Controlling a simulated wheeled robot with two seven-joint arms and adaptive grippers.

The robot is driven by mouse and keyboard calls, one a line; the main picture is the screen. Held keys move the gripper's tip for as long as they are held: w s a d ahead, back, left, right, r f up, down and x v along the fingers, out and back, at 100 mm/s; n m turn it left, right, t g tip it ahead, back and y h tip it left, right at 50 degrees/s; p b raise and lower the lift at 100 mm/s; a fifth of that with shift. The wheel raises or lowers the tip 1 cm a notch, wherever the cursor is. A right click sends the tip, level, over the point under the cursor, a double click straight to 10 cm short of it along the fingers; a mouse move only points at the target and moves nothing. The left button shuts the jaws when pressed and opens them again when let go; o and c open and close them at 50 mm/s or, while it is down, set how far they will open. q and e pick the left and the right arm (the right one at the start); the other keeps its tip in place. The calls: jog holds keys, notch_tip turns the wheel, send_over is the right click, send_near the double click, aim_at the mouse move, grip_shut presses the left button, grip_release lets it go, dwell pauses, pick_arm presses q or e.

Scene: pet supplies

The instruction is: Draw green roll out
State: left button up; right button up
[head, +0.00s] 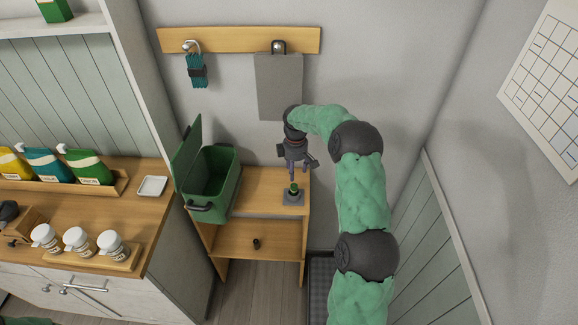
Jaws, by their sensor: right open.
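A small green roll (294,187) stands in a grey holder (293,199) on the right part of a small wooden stand (262,184). My right gripper (300,168) points down just above the roll, with its fingers spread apart and nothing between them. From this angle I cannot tell whether a finger touches the roll. My left gripper is not in view.
An open green bin (211,181) with a raised lid stands left of the roll. A grey board (279,88) and a teal bundle (197,70) hang from a wall rail. White-capped jars (78,241) and pouches (88,167) are on the left counter. A wall panel closes the right side.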

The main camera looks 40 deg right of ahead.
aim_at(295, 186)
notch_tip(295, 186, down, 10)
jog(key=shift+r+b, duration=0.1)
jog(key=shift+b, duration=0.3)
grip_shut()
dwell(0.3)
jog(key=shift+r+p, duration=1.65)
jog(key=shift+r, duration=1.35)
